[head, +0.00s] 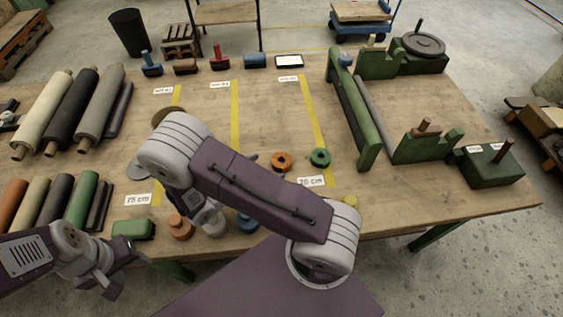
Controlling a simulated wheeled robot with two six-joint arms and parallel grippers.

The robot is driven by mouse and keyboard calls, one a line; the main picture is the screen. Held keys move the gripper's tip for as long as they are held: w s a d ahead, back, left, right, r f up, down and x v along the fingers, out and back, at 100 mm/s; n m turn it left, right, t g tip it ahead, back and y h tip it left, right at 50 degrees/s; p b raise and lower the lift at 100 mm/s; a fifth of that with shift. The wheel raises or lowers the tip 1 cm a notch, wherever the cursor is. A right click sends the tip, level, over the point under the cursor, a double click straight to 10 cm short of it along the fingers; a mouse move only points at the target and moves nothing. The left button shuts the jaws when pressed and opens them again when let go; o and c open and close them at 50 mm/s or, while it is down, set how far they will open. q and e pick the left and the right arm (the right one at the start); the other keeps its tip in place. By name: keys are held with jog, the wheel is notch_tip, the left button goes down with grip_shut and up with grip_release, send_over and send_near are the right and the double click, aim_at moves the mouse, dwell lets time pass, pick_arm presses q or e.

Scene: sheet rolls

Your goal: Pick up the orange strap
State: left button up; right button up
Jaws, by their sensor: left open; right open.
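A small orange coil (281,161) lies on the table near the middle, beside a green coil (320,157); it looks like the orange strap. Another orange round item (180,227) sits near the table's front edge. My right gripper (208,218) is at the end of the arm bent over the table, low by the front edge and close to this second item, apart from the coil. Its fingers are partly hidden by my arm. My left gripper (112,282) is open and empty at the lower left, in front of the table edge.
Several sheet rolls (70,110) lie at the left. Yellow strips (235,115) mark the wooden table (285,112). A green block (133,230) and blue item (247,223) sit near the front edge. A green roller frame (355,115) stands at the right. The middle back of the table is fairly clear.

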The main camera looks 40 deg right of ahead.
aim_at(280, 161)
jog(key=shift+x, duration=0.75)
jog(key=x, duration=0.5)
jog(key=shift+s+d+f, duration=0.1)
jog(key=shift+d, duration=0.1)
jog(key=shift+c, duration=0.9)
jog(key=c, duration=1.3)
